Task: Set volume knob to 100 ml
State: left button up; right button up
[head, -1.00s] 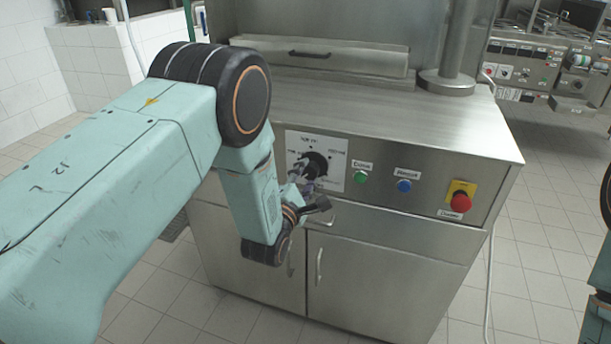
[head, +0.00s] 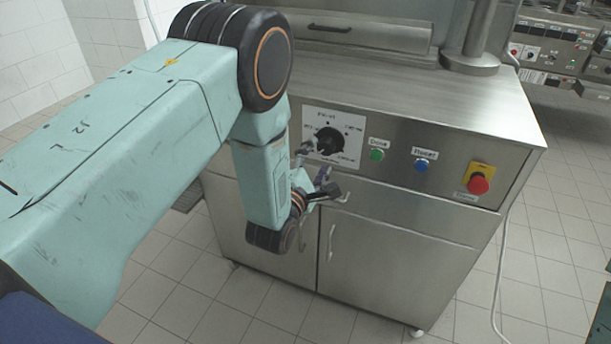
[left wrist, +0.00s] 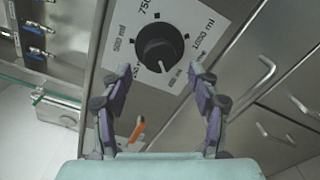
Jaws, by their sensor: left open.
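The black volume knob (head: 329,141) sits on a white dial plate (head: 350,122) on the steel machine's front. In the left wrist view the knob (left wrist: 160,48) is ringed by volume labels; 500 ml, 750 and 1000 ml can be read. A small white mark on the knob faces the lower label, whose text is too small to read surely. My left gripper (head: 318,170) is open in front of and slightly below the knob. In the left wrist view its purple fingers (left wrist: 160,70) stand apart, below and either side of the knob, holding nothing. My right gripper is not visible.
Right of the dial are a green button (head: 377,155), a blue button (head: 421,165) and a red emergency stop (head: 478,185) on yellow. Below are cabinet doors with handles (head: 331,242). An orange-handled item (left wrist: 137,130) shows in the left wrist view.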

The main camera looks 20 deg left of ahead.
pick_arm(q)
jog(key=s, duration=0.8)
jog(key=shift+s+a, duration=0.15)
jog(key=shift+s, duration=0.2)
